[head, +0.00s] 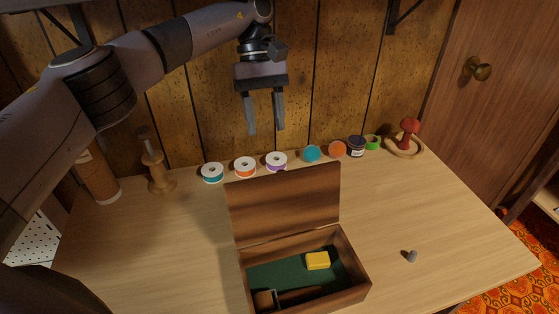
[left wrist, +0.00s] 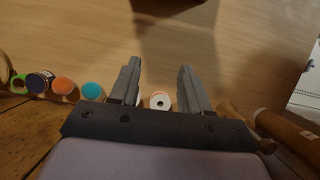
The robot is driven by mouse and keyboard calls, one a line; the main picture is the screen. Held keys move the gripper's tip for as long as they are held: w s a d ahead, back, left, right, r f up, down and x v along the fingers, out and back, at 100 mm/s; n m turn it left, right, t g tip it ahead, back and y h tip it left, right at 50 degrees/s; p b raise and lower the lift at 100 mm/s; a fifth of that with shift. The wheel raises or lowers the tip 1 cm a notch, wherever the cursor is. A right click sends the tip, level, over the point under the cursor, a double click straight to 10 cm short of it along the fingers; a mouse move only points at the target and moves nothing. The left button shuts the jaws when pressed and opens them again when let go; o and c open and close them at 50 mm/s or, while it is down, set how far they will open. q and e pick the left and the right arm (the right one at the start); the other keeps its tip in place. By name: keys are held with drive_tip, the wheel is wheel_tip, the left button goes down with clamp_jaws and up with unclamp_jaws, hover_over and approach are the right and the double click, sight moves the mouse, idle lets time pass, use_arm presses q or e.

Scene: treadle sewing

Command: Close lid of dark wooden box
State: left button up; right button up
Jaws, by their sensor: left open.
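The dark wooden box (head: 354,294) stands on the table with its lid (head: 285,205) raised, upright at the back edge. Inside it, on a green lining (head: 285,272), lie a yellow block (head: 317,261) and a brown item with a metal buckle (head: 266,298). My left gripper (head: 265,130) is open and empty, in the air above and behind the raised lid. In the left wrist view its two fingers (left wrist: 158,85) point down at the table, and a dark part of the box (left wrist: 175,8) shows at the top edge. My right gripper is not seen.
A wooden stand (head: 157,172) is at left, a red mushroom (head: 409,132) at right. A grey thimble-like piece (head: 411,256) lies right of the box.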

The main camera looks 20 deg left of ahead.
sight(285, 202)
use_arm(q)
drive_tip(key=s+d+f, duration=0.2)
drive_tip(key=s+d, duration=0.3)
drive_tip(key=s, duration=0.3)
drive_tip(key=shift+d+f, duration=0.35)
drive_tip(key=shift+f, duration=0.05)
clamp_jaws()
